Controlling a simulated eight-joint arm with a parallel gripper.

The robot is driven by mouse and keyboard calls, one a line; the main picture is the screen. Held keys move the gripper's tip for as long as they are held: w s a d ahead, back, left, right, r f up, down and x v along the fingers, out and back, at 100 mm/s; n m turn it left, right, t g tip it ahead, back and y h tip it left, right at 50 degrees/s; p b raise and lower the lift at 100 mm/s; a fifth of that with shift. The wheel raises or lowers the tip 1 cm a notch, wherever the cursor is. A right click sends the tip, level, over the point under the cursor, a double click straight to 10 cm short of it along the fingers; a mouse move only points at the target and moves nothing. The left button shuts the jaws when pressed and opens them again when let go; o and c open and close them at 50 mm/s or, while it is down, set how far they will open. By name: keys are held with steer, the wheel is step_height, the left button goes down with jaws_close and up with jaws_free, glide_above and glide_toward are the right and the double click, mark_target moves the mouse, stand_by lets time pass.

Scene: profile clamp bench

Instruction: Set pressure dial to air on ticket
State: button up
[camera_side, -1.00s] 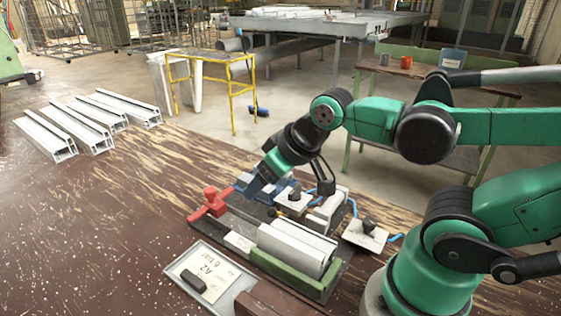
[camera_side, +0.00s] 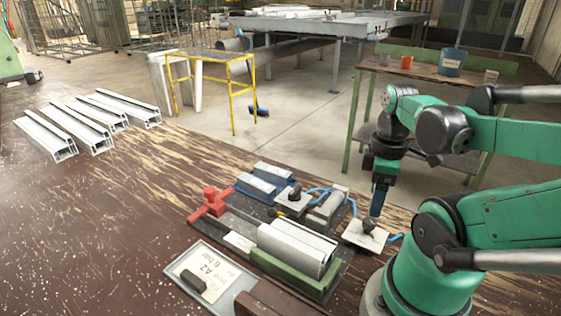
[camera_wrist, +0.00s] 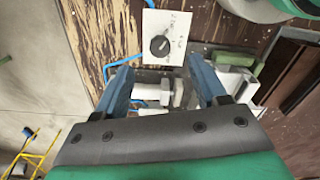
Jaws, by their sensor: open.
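The pressure dial is a black knob (camera_wrist: 160,45) with a pale pointer line on a white plate (camera_wrist: 178,22) with small marks I cannot read. In the side view the knob (camera_side: 369,224) sits on its plate (camera_side: 357,236) at the right of the fixture. My gripper (camera_side: 375,212) points down just above the knob, its jaws open; contact cannot be told. In the wrist view my gripper (camera_wrist: 162,68) has its blue fingers apart, with the knob beyond their tips. The ticket (camera_side: 214,275) lies in a grey tray, with "6 bar" apparently written on it.
A second black knob (camera_side: 295,193) on a white plate stands behind the clamp. A grey profile (camera_side: 297,247) lies in a green holder (camera_side: 290,276). A red clamp handle (camera_side: 209,203) stands at left. Blue hoses (camera_side: 318,190) run between the plates.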

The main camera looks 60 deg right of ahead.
mark_target(370, 220)
steer(key=shift+f, duration=2.65)
jaws_close()
